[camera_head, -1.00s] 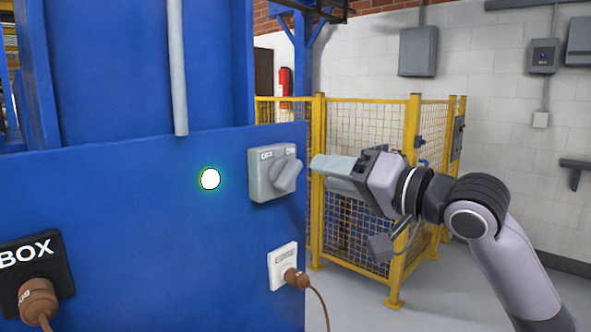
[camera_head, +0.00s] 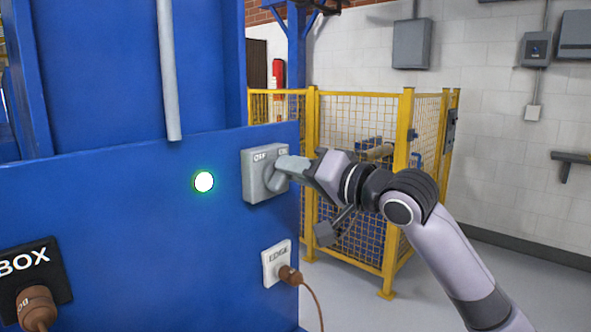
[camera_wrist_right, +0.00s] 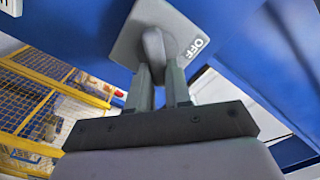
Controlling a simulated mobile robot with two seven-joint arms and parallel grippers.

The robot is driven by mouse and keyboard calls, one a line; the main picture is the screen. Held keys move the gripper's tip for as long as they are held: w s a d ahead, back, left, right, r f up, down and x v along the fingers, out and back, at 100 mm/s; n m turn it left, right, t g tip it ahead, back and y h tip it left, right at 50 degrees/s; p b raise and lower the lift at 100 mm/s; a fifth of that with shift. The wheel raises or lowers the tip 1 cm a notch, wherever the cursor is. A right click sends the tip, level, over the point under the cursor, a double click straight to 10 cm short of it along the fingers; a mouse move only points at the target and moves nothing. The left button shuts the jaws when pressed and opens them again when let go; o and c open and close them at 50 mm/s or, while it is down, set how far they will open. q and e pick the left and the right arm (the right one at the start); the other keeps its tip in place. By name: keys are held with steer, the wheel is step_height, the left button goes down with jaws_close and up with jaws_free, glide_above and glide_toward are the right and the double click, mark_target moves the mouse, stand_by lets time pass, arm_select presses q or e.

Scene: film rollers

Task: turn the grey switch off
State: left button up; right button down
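The grey switch (camera_head: 255,185) is a box with a rotary knob on the blue panel, marked OFF at its upper left and with a second label at its upper right. In the right wrist view the switch plate (camera_wrist_right: 180,32) shows its OFF mark, and the knob (camera_wrist_right: 153,45) extends toward my fingers. My right gripper (camera_head: 283,170) is at the knob in the head view. In the wrist view its fingers (camera_wrist_right: 160,78) are apart, one on each side of the knob's near end; firm contact cannot be told. My left gripper is not in view.
A round light (camera_head: 204,182) glows white with a green rim left of the switch. Below are a white EDGE socket (camera_head: 270,255) with a brown plug and cable, and a black BOX socket (camera_head: 35,262). A yellow mesh fence (camera_head: 360,180) stands behind my right arm.

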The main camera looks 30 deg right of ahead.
steer(key=shift+n, duration=0.3)
steer(key=n, duration=0.3)
steer(key=a+n, duration=0.1)
steer(key=n, duration=0.5)
steer(key=shift+s+a+r, duration=0.15)
steer(key=shift+s+r, duration=0.05)
steer(key=shift+r, duration=0.05)
steer(key=n, duration=0.3)
steer(key=shift+s+a+n, duration=0.1)
steer(key=shift+a+n, duration=0.15)
steer(key=shift+n, duration=0.15)
steer(key=shift+s+a+f+n, duration=0.1)
steer(key=shift+a+f+n, duration=0.05)
steer(key=shift+n, duration=1)
steer(key=shift+a+f+n, duration=0.1)
steer(key=shift+n, duration=1.05)
steer(key=c, duration=1)
jaws_free()
steer(key=shift+c, duration=0.2)
steer(key=shift+s, duration=0.1)
